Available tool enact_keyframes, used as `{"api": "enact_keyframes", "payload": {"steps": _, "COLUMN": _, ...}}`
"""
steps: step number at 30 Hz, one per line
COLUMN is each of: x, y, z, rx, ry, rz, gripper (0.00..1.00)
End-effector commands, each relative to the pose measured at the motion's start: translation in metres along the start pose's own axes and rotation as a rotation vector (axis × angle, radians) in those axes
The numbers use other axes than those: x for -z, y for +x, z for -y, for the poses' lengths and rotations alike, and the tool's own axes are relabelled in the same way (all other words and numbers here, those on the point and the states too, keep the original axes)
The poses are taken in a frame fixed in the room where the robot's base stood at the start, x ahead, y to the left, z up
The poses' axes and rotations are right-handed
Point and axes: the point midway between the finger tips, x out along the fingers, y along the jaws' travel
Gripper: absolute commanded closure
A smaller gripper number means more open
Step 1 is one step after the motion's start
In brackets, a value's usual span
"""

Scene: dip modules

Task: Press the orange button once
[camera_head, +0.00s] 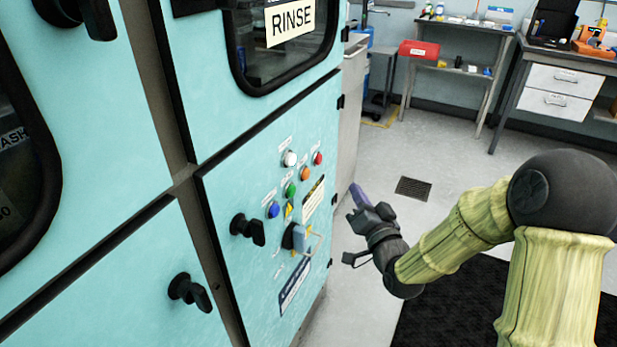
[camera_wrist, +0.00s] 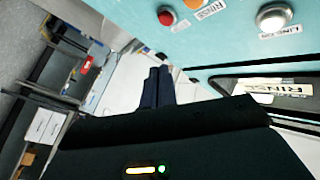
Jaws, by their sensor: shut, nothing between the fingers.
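The orange button (camera_head: 305,174) is on the turquoise control panel (camera_head: 262,258) below the RINSE window, just below and left of the red button (camera_head: 318,158). In the wrist view the orange button (camera_wrist: 194,4) is cut by the top edge, beside the red one (camera_wrist: 166,17). My gripper (camera_head: 357,190) is to the right of the panel, apart from it, with its fingers pointing up and left. In the wrist view my gripper (camera_wrist: 158,72) has its dark fingers together, with nothing held. The orange button is unobstructed in the head view.
A white button (camera_head: 290,158), green button (camera_head: 290,189) and blue button (camera_head: 273,210) sit close by. A black knob (camera_head: 247,229) and a padlocked switch (camera_head: 294,238) are lower on the panel. Open floor lies right of the cabinet; a workbench (camera_head: 460,55) stands behind.

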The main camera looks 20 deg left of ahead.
Motion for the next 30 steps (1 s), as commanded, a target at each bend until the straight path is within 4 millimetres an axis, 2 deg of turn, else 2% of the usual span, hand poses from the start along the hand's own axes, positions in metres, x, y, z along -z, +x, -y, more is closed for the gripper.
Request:
{"api": "enact_keyframes", "payload": {"steps": 8, "x": -0.008, "y": 0.011, "z": 0.008, "rx": 0.0, "ry": 0.001, "rz": 0.003, "gripper": 1.0}}
{"api": "enact_keyframes", "payload": {"steps": 22, "x": -0.037, "y": 0.049, "z": 0.035, "rx": 0.001, "ry": -0.001, "rz": 0.001, "gripper": 1.0}}
{"api": "enact_keyframes", "payload": {"steps": 30, "x": -0.045, "y": 0.061, "z": 0.044, "rx": -0.001, "ry": -0.001, "rz": 0.001, "gripper": 1.0}}
